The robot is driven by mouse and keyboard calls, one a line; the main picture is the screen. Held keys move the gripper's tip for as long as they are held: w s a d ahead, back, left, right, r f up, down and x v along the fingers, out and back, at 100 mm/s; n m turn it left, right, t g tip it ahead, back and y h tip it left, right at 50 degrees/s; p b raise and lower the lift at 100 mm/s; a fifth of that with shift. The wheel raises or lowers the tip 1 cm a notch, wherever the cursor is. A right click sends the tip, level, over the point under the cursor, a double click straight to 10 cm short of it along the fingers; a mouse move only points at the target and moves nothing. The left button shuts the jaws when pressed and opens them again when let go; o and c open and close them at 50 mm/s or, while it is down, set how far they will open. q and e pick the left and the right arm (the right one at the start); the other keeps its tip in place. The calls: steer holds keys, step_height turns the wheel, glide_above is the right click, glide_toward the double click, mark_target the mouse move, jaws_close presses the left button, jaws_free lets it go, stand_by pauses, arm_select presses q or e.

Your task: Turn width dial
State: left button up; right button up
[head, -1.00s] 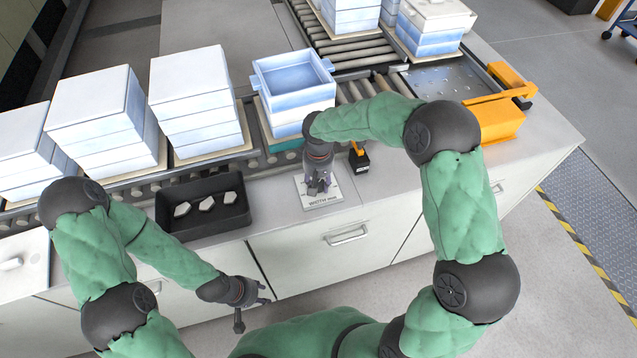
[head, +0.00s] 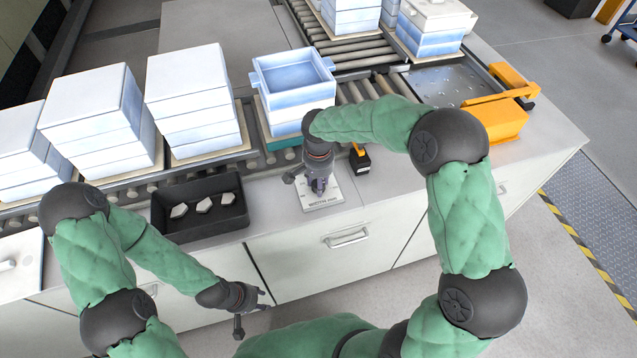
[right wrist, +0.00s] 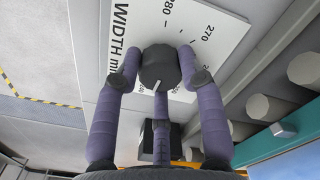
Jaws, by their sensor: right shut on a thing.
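The width dial is a dark round knob (right wrist: 160,66) with a white pointer mark on its near edge. It sits on a white scale plate (right wrist: 205,22) printed with numbers such as 280 and 270. The plate also shows on the counter in the head view (head: 335,199). My right gripper (head: 318,188) reaches down over the plate; in the right wrist view its purple-grey fingers (right wrist: 160,75) close around the knob from both sides, with a third finger below. The knob is hidden in the head view. My left gripper (head: 253,308) hangs open and empty in front of the cabinet.
A black tray (head: 200,231) with several pale pieces stands left of the plate. A small black-and-orange device (head: 360,158) stands right behind the plate. White stacked boxes (head: 190,105) and a blue open box (head: 293,92) line the roller conveyor behind.

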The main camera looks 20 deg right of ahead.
steer(key=shift+m, duration=0.4)
steer(key=o, duration=1.1)
steer(key=shift+a, duration=0.1)
steer(key=shift+o, duration=0.2)
step_height(320, 180, up, 12)
